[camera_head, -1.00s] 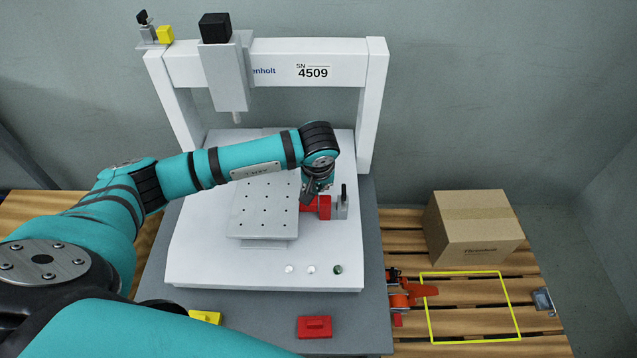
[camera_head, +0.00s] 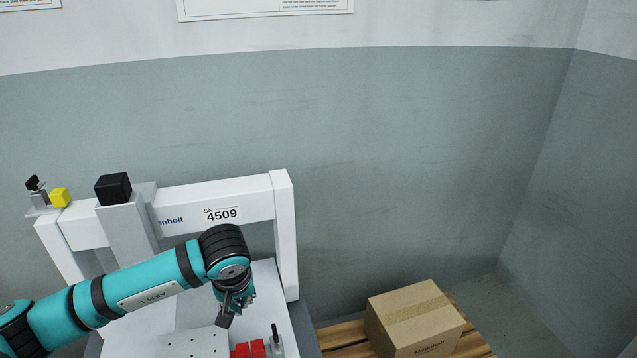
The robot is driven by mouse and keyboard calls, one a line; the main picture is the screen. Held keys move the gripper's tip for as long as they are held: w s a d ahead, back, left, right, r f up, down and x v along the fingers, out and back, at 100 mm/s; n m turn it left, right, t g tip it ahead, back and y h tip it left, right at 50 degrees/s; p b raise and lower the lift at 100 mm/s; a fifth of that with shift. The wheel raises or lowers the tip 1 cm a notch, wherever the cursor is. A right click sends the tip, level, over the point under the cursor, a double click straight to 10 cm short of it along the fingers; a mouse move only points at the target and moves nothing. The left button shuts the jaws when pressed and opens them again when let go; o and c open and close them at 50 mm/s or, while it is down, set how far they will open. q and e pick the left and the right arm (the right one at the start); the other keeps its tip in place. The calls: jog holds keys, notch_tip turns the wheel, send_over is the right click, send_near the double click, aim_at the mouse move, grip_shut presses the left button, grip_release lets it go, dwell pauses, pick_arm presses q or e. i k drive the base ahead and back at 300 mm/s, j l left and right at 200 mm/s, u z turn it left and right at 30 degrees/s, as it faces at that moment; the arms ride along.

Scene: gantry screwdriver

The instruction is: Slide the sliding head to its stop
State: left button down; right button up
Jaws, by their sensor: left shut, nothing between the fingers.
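The sliding head is a grey upright block (camera_head: 128,235) with a black cube (camera_head: 113,188) on top. It sits on the left part of the white gantry beam (camera_head: 190,207), left of the label reading 4509. My arm hides its lower end. My left gripper (camera_head: 226,316) is shut and empty, pointing down in front of the gantry, to the right of the head and apart from it. My right gripper is not in view.
Below my gripper are a perforated plate (camera_head: 190,343) and red blocks (camera_head: 248,350). A cardboard box (camera_head: 413,319) stands on a pallet at right.

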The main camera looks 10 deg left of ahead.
aim_at(125, 212)
jog(key=k, duration=1)
